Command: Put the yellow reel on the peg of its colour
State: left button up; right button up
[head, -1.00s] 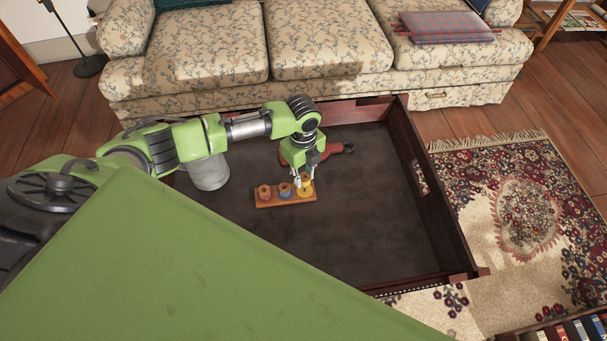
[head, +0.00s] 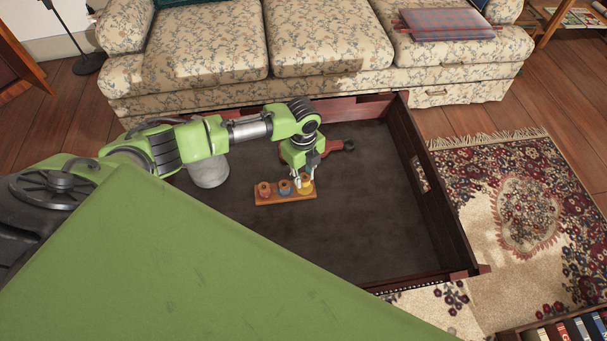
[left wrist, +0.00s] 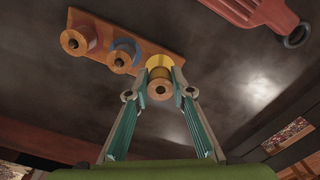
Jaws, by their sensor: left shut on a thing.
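A brown wooden board (head: 270,201) lies on the dark floor of the tray-like table, with a row of coloured pieces on it. An orange-red one (head: 264,189) is at the left and a blue one (head: 285,188) in the middle. My left gripper (head: 305,181) points down over the board's right end. It is shut on the yellow reel (head: 306,186), which also shows between both fingers in the left wrist view (left wrist: 158,66). The reel is in line with the row, at the yellow place. The fingers partly hide it, and I cannot tell how far down it sits. My right gripper is out of view.
A red paddle-like thing with a dark ring (head: 335,147) lies just behind the gripper. A grey rounded container (head: 209,173) stands left of the board under my arm. The table's raised dark rim (head: 428,175) encloses clear floor right of the board.

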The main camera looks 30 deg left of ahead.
pick_arm(q)
jog(key=shift+f, duration=0.55)
dwell(0.4)
jog(key=o, duration=1)
notch_tip(320, 180, up, 12)
